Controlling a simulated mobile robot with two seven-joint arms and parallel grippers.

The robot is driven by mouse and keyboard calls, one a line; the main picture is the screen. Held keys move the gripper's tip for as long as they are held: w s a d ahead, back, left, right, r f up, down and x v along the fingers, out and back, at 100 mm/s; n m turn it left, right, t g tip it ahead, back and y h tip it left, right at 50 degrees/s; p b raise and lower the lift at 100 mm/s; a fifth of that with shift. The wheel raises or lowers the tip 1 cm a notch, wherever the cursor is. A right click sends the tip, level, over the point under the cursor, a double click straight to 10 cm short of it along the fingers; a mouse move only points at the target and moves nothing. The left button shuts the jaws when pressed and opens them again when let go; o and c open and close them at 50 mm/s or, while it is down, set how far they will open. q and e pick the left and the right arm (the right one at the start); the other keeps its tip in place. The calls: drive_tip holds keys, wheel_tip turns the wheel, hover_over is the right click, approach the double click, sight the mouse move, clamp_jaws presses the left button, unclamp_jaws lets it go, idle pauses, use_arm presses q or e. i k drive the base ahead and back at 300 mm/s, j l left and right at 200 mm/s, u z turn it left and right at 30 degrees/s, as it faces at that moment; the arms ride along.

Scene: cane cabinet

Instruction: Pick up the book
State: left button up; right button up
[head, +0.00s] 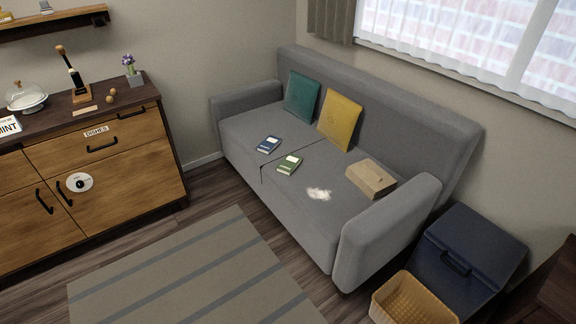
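Two small books lie flat and apart on the grey sofa seat. One is a blue book (269,145) with a pale label, on the left. The other is a green book (289,165) with a pale label, a little nearer and to the right. A white card marked "MINT" (9,126) lies on the cabinet at the left edge; I cannot tell whether it is a book. Neither of my grippers is in view.
The grey sofa (285,205) also holds teal (301,97) and yellow (340,120) cushions, a cardboard box (371,178) and a white patch (318,194). A wooden cabinet (110,170) stands left. A basket (414,300) and dark blue bin (468,255) stand right. The striped rug (190,275) is clear.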

sight(287, 167)
drive_tip(key=i+j+z, duration=0.2)
drive_tip(key=z, duration=0.25)
drive_tip(key=i+j+z, duration=0.3)
drive_tip(key=z, duration=0.15)
drive_tip(key=i+j, duration=0.2)
drive_tip(key=j, duration=0.15)
drive_tip(key=i+j+z, duration=0.1)
drive_tip(key=j, duration=0.25)
drive_tip(key=i+j, duration=0.3)
drive_tip(key=i+j+z, duration=0.1)
drive_tip(key=j, duration=0.35)
drive_tip(key=i+j, duration=0.25)
drive_tip(key=j, duration=0.15)
